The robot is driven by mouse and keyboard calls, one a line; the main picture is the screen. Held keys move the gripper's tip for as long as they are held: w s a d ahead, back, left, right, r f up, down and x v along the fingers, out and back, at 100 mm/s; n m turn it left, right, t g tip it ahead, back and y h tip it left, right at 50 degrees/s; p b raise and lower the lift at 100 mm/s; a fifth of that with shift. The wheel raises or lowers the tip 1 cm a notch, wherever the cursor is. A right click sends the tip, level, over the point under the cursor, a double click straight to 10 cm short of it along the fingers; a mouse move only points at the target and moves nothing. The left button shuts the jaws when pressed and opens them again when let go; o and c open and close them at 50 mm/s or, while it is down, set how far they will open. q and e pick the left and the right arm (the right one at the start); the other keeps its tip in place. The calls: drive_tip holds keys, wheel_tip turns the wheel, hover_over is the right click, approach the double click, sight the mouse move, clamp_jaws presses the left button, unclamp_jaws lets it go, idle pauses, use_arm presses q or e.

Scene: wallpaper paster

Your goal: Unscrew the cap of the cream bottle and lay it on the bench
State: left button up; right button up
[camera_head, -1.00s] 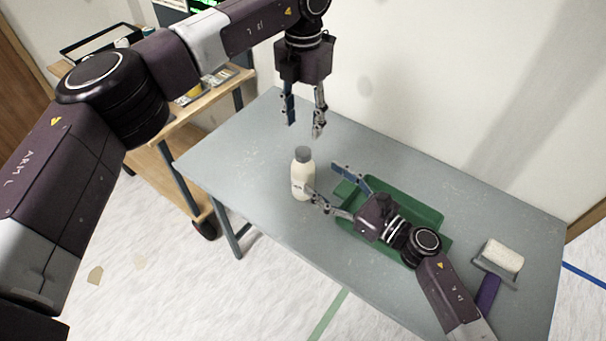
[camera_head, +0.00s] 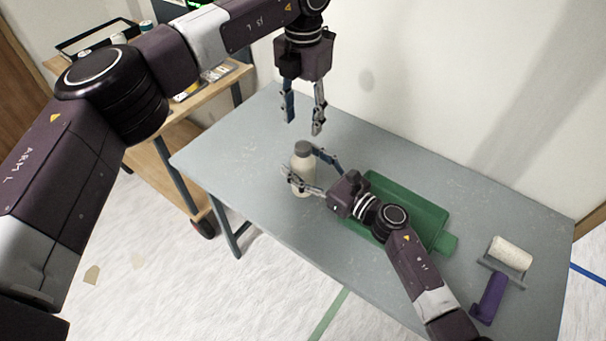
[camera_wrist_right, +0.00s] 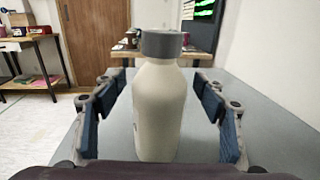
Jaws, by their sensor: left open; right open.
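The cream bottle (camera_head: 301,178) stands upright on the grey bench (camera_head: 240,158). Its grey cap (camera_head: 302,148) sits on its neck. In the right wrist view the bottle (camera_wrist_right: 158,112) is upright in the middle with the cap (camera_wrist_right: 161,43) on top. My right gripper (camera_head: 302,162) is open, with one finger on each side of the bottle's body; the wrist view shows gaps between the pads and the bottle. My left gripper (camera_head: 304,128) is open and empty, pointing down above and behind the bottle, near the cap.
A green tray (camera_head: 420,208) lies on the bench under my right arm. A white roller (camera_head: 511,253) with a purple handle (camera_head: 490,296) lies at the right end. A wooden cart (camera_head: 160,150) stands left of the bench. The bench's left part is clear.

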sight(303, 146)
use_arm(q)
drive_tip(key=shift+r, duration=0.1)
use_arm(e)
drive_tip(key=shift+c, duration=0.2)
clamp_jaws()
use_arm(q)
drive_tip(key=m, duration=0.5)
drive_tip(key=shift+m, duration=0.3)
drive_tip(key=m, duration=1)
drive_tip(key=shift+m, duration=0.4)
drive_tip(key=m, duration=0.5)
drive_tip(key=shift+m, duration=0.4)
use_arm(e)
drive_tip(key=shift+r, duration=0.1)
use_arm(q)
drive_tip(key=shift+f, duration=4.1)
